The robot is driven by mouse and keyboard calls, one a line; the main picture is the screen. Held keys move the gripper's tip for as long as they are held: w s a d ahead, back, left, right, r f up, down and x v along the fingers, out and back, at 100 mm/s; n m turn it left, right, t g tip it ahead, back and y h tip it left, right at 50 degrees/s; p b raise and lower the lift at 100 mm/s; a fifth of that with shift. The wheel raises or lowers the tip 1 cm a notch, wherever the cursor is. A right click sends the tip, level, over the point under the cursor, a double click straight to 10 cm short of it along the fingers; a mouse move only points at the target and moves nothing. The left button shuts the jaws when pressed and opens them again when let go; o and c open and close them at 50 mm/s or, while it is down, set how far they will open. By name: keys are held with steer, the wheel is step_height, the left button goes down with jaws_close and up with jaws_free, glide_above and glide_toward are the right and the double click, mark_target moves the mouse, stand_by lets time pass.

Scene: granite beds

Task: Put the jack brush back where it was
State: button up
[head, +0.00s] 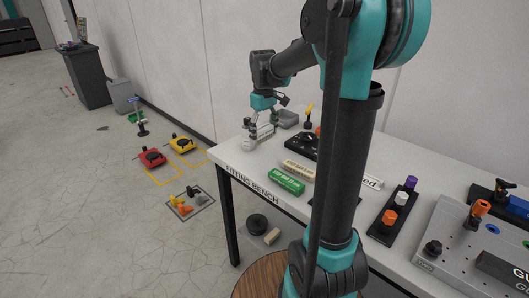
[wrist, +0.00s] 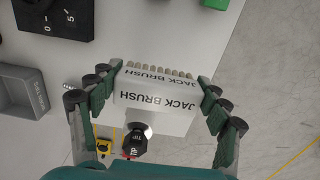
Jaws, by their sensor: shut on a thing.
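My gripper (wrist: 160,76) is shut on the jack brush (wrist: 155,98), a pale block printed JACK BRUSH with a row of bristle tufts along one side. Its fingers press the two ends. In the head view my gripper (head: 262,125) is at the far left end of the white fitting bench (head: 265,165). The brush is small there and partly hidden by the fingers. I cannot tell whether it touches the bench top.
Near the gripper are a grey tray (wrist: 22,92) and a black dial block (wrist: 55,18). A green box (head: 285,181) and a cream box (head: 299,168) lie along the front edge. On the floor are a red jack (head: 151,157), a yellow jack (head: 184,144) and yellow outlines.

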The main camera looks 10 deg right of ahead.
mark_target(264, 128)
steer(key=shift+f, duration=4)
steer(key=shift+f, duration=0.1)
steer(key=o, duration=1.3)
steer(key=shift+o, duration=0.2)
step_height(264, 128, up, 12)
steer(key=shift+a+r, duration=0.1)
steer(key=shift+r, duration=0.05)
steer(key=shift+w, duration=0.1)
